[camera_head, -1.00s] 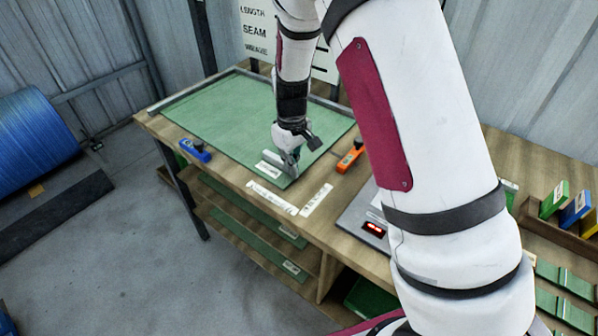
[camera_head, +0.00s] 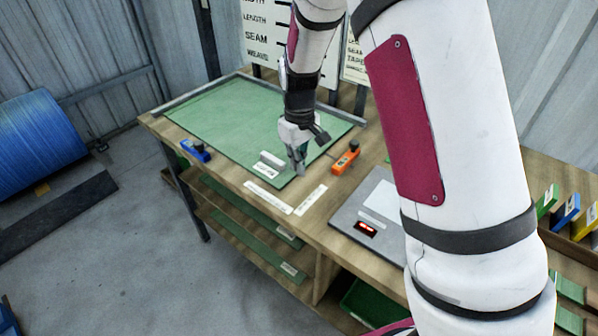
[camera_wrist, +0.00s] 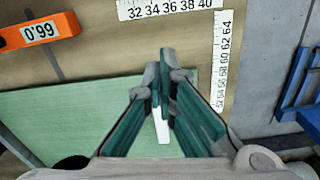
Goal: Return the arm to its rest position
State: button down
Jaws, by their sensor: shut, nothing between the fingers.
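My gripper (camera_head: 299,168) hangs over the front right corner of the green mat (camera_head: 215,118) on the workbench, in the head view. In the wrist view my gripper (camera_wrist: 160,85) is shut, its teal-sided fingers together with nothing between them. A pale block with a white label (camera_head: 268,166) lies on the mat just left of the fingers. In the wrist view a white strip shows below the fingertips, partly hidden by them. My arm covers much of the right side of the head view.
An orange tool (camera_head: 345,158) lies right of the mat, a blue one (camera_head: 195,150) at its left. White rulers (camera_head: 268,197) run along the bench's front edge. A grey scale (camera_head: 375,215) with a red display stands at right. Small coloured boxes (camera_head: 566,212) stand far right.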

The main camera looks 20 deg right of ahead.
jog(key=s+d+r+m+t, duration=0.1)
jog(key=s+r, duration=0.3)
jog(key=r, duration=0.4)
jog(key=s+r+m, duration=0.1)
jog(key=s+r, duration=0.2)
jog(key=r, duration=0.4)
jog(key=s+d+r+m+t, duration=0.1)
jog(key=s+r, duration=0.2)
jog(key=s, duration=0.8)
jog(key=s+d+r+m+t, duration=0.2)
jog(key=s+r, duration=0.2)
jog(key=s, duration=0.7)
jog(key=shift+s+m, duration=0.3)
jog(key=shift+s, duration=0.1)
